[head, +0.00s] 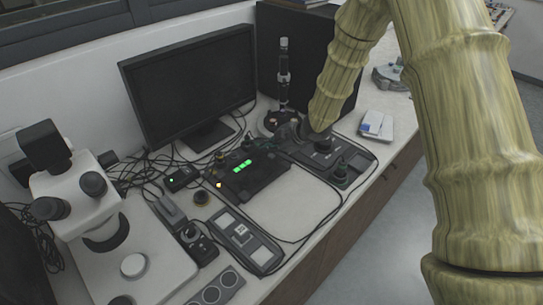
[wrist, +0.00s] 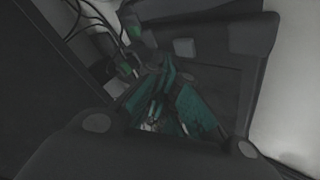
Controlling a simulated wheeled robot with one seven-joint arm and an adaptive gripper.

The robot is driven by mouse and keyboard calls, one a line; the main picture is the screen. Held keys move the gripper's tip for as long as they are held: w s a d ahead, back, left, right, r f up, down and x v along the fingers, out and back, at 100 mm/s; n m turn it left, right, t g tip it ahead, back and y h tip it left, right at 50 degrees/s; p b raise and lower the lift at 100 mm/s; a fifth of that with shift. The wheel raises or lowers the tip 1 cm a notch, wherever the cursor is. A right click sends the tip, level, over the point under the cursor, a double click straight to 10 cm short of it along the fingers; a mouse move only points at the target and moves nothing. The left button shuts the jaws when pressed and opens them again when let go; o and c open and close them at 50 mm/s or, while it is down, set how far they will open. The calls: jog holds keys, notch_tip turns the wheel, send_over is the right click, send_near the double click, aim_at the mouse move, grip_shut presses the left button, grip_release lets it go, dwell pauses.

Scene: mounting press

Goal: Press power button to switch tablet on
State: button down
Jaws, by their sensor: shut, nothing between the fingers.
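No thing here is clearly marked as the tablet. A flat black device with a lit green display (head: 245,175) lies mid-desk and may be it. My gripper (wrist: 165,112) is shut and empty in the dark wrist view, with dark housing around it and teal parts at the middle. In the head view my arm reaches down to the dark gear right of that device, in front of the black box. The fingertips cannot be made out there. I cannot tell whether they touch anything. No power button can be clearly picked out.
A dark monitor (head: 190,88) and a large black box (head: 292,62) stand at the back. A white microscope (head: 75,195) is at left. Cables run between the devices. A grey device labelled 20 (head: 243,240) lies in front, and a white block (head: 376,125) at right.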

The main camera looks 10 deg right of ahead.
aim_at(270, 157)
jog(key=shift+f, duration=0.15)
jog(key=shift+f, duration=0.3)
jog(key=shift+f+b, duration=0.3)
jog(key=shift+f, duration=0.05)
dwell(1.1)
jog(key=shift+r, duration=0.1)
jog(key=shift+r+p, duration=0.7)
jog(key=shift+p, duration=0.05)
jog(key=shift+r+p, duration=2.15)
jog(key=shift+r, duration=0.4)
